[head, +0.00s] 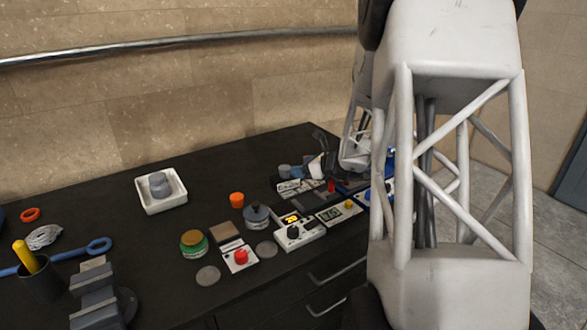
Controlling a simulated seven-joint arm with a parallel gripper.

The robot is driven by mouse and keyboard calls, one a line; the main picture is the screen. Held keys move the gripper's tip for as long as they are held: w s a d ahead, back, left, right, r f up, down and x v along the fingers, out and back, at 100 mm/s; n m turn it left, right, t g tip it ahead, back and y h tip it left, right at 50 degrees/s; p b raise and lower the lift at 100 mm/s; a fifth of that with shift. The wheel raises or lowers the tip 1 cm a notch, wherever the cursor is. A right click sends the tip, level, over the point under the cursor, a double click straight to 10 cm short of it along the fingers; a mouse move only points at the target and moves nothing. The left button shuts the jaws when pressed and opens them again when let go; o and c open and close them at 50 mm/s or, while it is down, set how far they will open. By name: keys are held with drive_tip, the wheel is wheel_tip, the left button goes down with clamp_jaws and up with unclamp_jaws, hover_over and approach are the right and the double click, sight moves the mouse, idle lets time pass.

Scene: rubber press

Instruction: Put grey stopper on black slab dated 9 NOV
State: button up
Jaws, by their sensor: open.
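My gripper (318,162) is at the far right part of the dark table, low over a cluster of small things and partly mixed with them in view. Its jaws are open. A small grey stopper-like piece (284,171) stands just left of it, apart from the fingers as far as I can tell. Another grey stopper-like piece (160,187) stands in a white square tray (180,203) at the left. A pale label with dark writing (297,187) lies below the gripper; its text is too small to read. I cannot tell which slab is dated 9 NOV.
A device with an orange display (299,232), a grey-lidded pot (256,214), a red-knobbed box (240,259), an orange cap (237,200) and a green-yellow jar (193,243) stand mid-table. A dark cup (42,285) is front left. The table between tray and back wall is clear.

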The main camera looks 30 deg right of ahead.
drive_tip(key=shift+v, duration=1.95)
drive_tip(key=s+a+r+n+g+y, duration=0.1)
drive_tip(key=s+a+r+n+g, duration=0.25)
drive_tip(key=a, duration=0.55)
drive_tip(key=s+a+r+n+g, duration=0.1)
drive_tip(key=s+a+r+n, duration=0.1)
drive_tip(key=s+a+n, duration=0.35)
drive_tip(key=s+a+r+n+g+y, duration=0.1)
drive_tip(key=s+a+r+n+g, duration=0.15)
drive_tip(key=a+n, duration=0.6)
drive_tip(key=s+a+r+n+g+h, duration=0.1)
drive_tip(key=s+a+n+h, duration=0.1)
drive_tip(key=s+a+n, duration=0.2)
drive_tip(key=s+a+r+n+g+h, duration=0.1)
drive_tip(key=s+a+n, duration=0.3)
drive_tip(key=s, duration=0.7)
drive_tip(key=s+a+r+n+h, duration=0.1)
drive_tip(key=s+a+n+h, duration=0.3)
drive_tip(key=s+n, duration=0.2)
drive_tip(key=shift+s+a+g, duration=0.4)
drive_tip(key=shift+s, duration=0.55)
